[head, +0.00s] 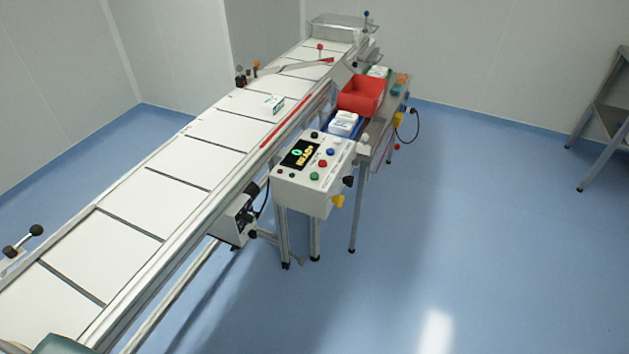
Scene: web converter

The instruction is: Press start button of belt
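The belt (180,178) is a long white conveyor with dark cross lines, running from the lower left to the back. Beside its right side stands a white control box (303,190) with a lit display (300,153) and several coloured buttons. A green button (314,176), a red button (323,163) and a blue button (330,152) show on its top. Any labels are too small to read, so I cannot tell which one is the start button. Neither of my grippers is in view.
A red bin (362,96) and a blue tray (345,127) with white packs stand behind the control box. A grey table (607,125) is at the far right. The blue floor (470,230) in front is clear.

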